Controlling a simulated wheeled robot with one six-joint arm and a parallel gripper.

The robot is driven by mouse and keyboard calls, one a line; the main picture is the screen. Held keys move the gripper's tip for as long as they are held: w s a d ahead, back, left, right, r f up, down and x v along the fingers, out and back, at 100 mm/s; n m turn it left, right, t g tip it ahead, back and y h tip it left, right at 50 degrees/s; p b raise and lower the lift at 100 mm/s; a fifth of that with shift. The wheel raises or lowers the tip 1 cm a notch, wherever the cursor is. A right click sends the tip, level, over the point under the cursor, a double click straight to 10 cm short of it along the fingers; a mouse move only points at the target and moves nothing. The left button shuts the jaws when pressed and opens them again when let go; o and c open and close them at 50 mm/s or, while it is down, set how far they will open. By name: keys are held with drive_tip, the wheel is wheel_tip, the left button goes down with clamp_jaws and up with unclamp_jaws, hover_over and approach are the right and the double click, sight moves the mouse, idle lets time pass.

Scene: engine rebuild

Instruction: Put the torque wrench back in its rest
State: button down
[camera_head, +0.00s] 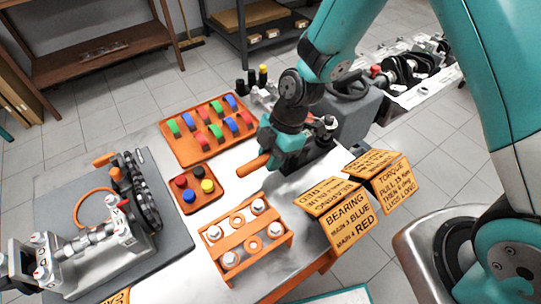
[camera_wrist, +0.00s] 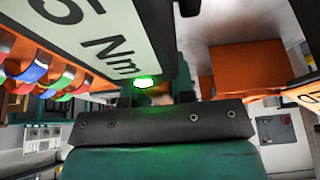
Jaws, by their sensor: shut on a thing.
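The torque wrench shows in the head view as an orange handle (camera_head: 253,165) pointing down and left over the white table. In the wrist view, a large pale display (camera_wrist: 90,45) reading "5 Nm" with a green light fills the upper left, very close to the camera. My gripper (camera_head: 270,143) is shut on the wrench above the table, near the right end of the orange shell tray. My gripper and arm hide much of the wrench. I cannot make out its rest clearly; a dark fixture (camera_head: 322,132) stands just behind my gripper.
The shell tray (camera_head: 168,145) holds several coloured pieces. A small tray (camera_head: 187,207) of coloured caps and an orange bolt rack (camera_head: 222,242) lie in front. Orange instruction signs (camera_head: 345,215) stand at the right edge. An engine block (camera_head: 95,240) is on a grey mat.

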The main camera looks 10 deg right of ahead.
drive_tip(key=shift+f+b, duration=0.5)
drive_tip(key=shift+f, duration=0.15)
drive_tip(key=c, duration=1.2)
unclamp_jaws()
drive_tip(key=shift+r, duration=0.25)
drive_tip(key=shift+r+p, duration=1)
drive_tip(key=shift+r, duration=0.2)
drive_tip(key=shift+r, duration=0.1)
drive_tip(key=o, duration=0.6)
drive_tip(key=shift+c, duration=0.2)
